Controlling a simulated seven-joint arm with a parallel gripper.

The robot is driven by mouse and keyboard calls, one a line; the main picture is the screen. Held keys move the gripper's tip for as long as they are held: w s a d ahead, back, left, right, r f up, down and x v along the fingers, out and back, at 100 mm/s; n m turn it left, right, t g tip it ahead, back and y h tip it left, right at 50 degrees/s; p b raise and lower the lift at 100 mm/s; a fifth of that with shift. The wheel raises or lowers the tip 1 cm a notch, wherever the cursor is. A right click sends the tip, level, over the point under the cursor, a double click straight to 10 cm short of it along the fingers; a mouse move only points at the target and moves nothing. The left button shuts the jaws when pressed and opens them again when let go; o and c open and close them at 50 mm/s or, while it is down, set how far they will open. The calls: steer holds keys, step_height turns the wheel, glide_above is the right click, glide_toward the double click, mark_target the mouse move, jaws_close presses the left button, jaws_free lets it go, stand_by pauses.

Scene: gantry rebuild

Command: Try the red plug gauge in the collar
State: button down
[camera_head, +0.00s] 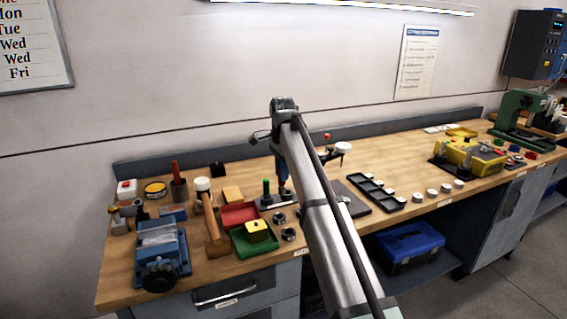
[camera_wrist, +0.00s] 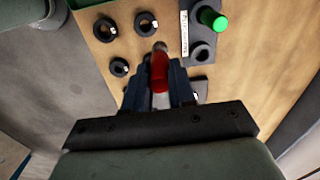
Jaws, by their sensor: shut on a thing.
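The red plug gauge (camera_wrist: 159,74) is between the fingers of my gripper (camera_wrist: 160,88), which is shut on it. Its grey end points away from the wrist camera, over the bench. Dark ring-shaped collars lie on the wood ahead and to the left: one (camera_wrist: 105,30) far left, one (camera_wrist: 146,23) at the top, one (camera_wrist: 119,67) nearer. The gauge looks apart from these three. In the head view two collars (camera_head: 279,217) (camera_head: 289,234) show near the front edge, and my gripper (camera_head: 284,188) is just behind them. What lies directly beneath the gauge is partly hidden.
The gauge rack (camera_wrist: 190,35) holds a green gauge (camera_wrist: 212,18) and has an empty socket. Left of my arm stand a green tray (camera_head: 243,250), a red tray (camera_head: 240,214), a mallet (camera_head: 210,222) and a blue vise (camera_head: 160,250). A black slotted tray (camera_head: 378,194) lies right.

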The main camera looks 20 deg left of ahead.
steer(key=s+d+f, duration=0.2)
steer(key=s+d, duration=0.3)
steer(key=s, duration=0.3)
steer(key=shift+s+d+f, duration=0.15)
steer(key=shift+s+d, duration=0.25)
steer(key=shift+f, duration=3.15)
stand_by(1.0)
steer(key=shift+r, duration=0.15)
stand_by(0.3)
steer(key=shift+r, duration=2.85)
